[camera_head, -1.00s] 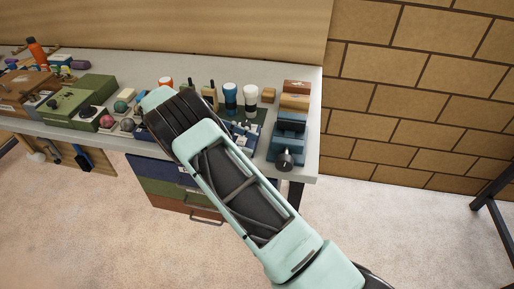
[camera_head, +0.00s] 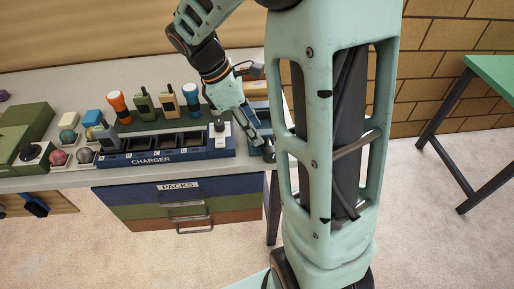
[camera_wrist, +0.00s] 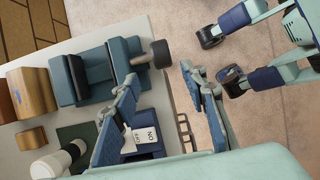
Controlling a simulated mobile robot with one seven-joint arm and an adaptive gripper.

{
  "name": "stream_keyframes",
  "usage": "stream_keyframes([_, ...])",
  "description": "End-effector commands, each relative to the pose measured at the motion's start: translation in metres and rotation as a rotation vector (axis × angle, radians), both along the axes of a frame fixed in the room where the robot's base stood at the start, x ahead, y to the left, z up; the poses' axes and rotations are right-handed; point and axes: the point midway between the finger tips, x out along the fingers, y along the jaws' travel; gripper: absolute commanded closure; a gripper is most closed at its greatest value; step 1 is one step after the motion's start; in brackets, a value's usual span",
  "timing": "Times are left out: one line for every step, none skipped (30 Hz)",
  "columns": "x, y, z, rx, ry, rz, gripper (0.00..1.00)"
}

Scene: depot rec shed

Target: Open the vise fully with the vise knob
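The vise (camera_wrist: 97,66) is a blue-teal block device at the bench edge in the wrist view. Its dark round vise knob (camera_wrist: 161,53) sticks out past the edge on a short stem. My gripper (camera_wrist: 159,73) is open and empty, its two blue-padded fingers on either side of the knob's line, with the knob just beyond the fingertips. In the head view my gripper (camera_head: 258,140) is at the bench's right front corner, beside the knob (camera_head: 269,150). My arm hides much of the vise there. I cannot tell whether a finger touches the knob.
A blue charger rack (camera_head: 165,150) and several upright devices stand left of my gripper. A white-topped flashlight (camera_wrist: 48,165) is close to one finger. Wooden blocks (camera_wrist: 36,92) lie beyond the vise. Drawers (camera_head: 185,205) hang below; a green table (camera_head: 495,72) stands right.

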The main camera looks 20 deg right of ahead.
Motion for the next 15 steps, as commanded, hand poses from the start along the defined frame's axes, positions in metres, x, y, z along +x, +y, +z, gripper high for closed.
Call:
stream_keyframes([-0.005, -0.002, 0.002, 0.006, -0.012, -0.001, 0.6])
stream_keyframes([-0.006, -0.003, 0.002, 0.009, -0.019, 0.0, 0.6])
stream_keyframes([-0.008, -0.003, 0.002, 0.012, -0.023, 0.001, 0.6])
stream_keyframes([-0.009, -0.003, 0.001, 0.014, -0.025, 0.002, 0.6])
stream_keyframes([-0.009, -0.004, 0.0, 0.014, -0.026, 0.002, 0.6])
stream_keyframes([-0.01, -0.005, -0.003, 0.015, -0.027, 0.003, 0.6])
stream_keyframes([-0.01, -0.006, -0.005, 0.016, -0.026, 0.003, 0.6])
stream_keyframes([-0.011, -0.007, -0.008, 0.015, -0.025, 0.004, 0.6])
stream_keyframes([-0.011, -0.009, -0.013, 0.014, -0.024, 0.004, 0.6])
stream_keyframes([-0.012, -0.011, -0.017, 0.014, -0.024, 0.004, 0.6])
stream_keyframes([-0.013, -0.013, -0.023, 0.014, -0.023, 0.003, 0.6])
stream_keyframes([-0.014, -0.015, -0.03, 0.015, -0.021, 0.002, 0.6])
stream_keyframes([-0.014, -0.018, -0.035, 0.015, -0.022, 0.001, 0.6])
stream_keyframes([-0.015, -0.02, -0.041, 0.014, -0.022, 0.002, 0.6])
stream_keyframes([-0.016, -0.023, -0.048, 0.014, -0.021, 0.001, 0.6])
